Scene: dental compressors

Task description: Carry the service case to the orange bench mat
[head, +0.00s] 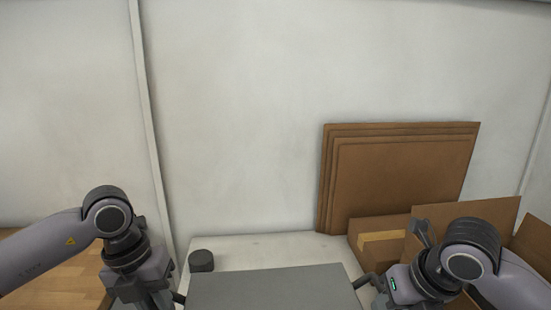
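A flat grey box top, which looks like the service case (275,288), is at the bottom centre of the head view, cut off by the lower edge. A dark bar, perhaps a handle, shows at each side of it. My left gripper (172,299) is at its left side and my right gripper (374,283) at its right side, both close to these bars. The fingertips are too hidden to show whether they are closed on them. The orange bench mat is not in view.
A white surface (270,248) lies behind the case, with a small dark cylinder (201,261) on its left. Brown cardboard sheets (400,180) lean on the wall at right, above open cardboard boxes (465,212). A wooden surface (50,270) is at left.

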